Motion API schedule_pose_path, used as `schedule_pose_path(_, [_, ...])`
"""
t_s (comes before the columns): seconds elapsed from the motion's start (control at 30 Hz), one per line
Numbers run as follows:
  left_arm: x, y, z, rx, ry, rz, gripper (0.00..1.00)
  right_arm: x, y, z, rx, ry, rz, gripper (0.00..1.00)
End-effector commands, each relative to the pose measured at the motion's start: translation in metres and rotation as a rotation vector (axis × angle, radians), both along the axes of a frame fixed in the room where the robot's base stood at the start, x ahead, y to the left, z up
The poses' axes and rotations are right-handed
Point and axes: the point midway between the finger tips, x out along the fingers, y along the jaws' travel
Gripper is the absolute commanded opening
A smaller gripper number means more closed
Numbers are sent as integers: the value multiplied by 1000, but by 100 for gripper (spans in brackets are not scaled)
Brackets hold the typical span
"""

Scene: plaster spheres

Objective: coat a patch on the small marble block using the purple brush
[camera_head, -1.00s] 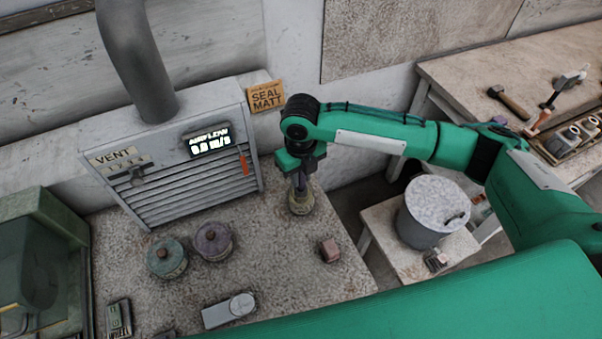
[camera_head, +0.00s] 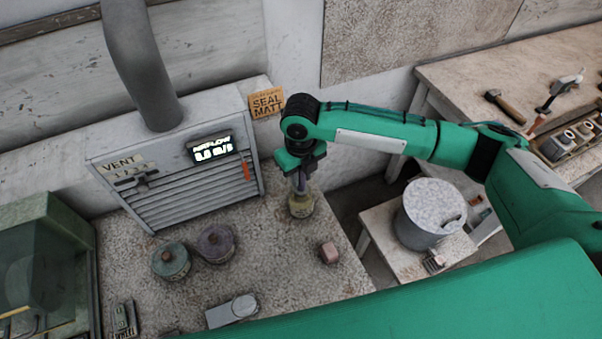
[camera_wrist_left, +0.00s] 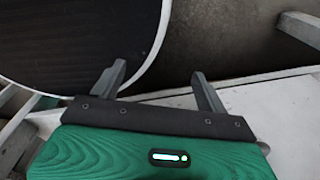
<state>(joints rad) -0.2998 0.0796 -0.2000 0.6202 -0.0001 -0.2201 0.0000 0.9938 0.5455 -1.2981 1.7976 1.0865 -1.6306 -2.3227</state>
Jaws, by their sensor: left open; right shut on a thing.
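My right gripper (camera_head: 300,173) points down over a yellowish glass jar (camera_head: 301,205) on the speckled bench. It is shut on a slim purplish handle, which I take for the purple brush (camera_head: 300,186). The brush's lower end is at or inside the jar's mouth; its bristles are hidden. A small pinkish block (camera_head: 329,252), probably the small marble block, sits on the bench to the right of and nearer than the jar. My left gripper (camera_wrist_left: 160,82) shows only in the left wrist view, open and empty.
Two lidded round pots, one teal (camera_head: 170,261) and one purple (camera_head: 215,243), stand left of the jar before the vent box (camera_head: 180,170). A flat grey item (camera_head: 232,311) lies at the front. Bare bench surrounds the pink block. A drum (camera_head: 430,212) stands right.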

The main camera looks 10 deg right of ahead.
Motion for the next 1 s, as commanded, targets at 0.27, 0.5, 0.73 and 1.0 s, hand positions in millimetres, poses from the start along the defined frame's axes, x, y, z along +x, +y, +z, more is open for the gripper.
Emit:
schedule_pose_path(0.27, [0, 0, 27, 0, 0, 0, 76, 0, 0, 28, 0, -1, 0, 4])
schedule_pose_path(0.5, [0, 0, 43, 0, 0, 0, 76, 0, 0, 44, 0, -1, 0, 4])
schedule_pose_path(0.73, [0, 0, 42, 0, 0, 0, 76, 0, 0, 44, 0, -1, 0, 4])
schedule_pose_path(1.0, [0, 0, 42, 0, 0, 0, 76, 0, 0, 44, 1, -2, 0, 4])
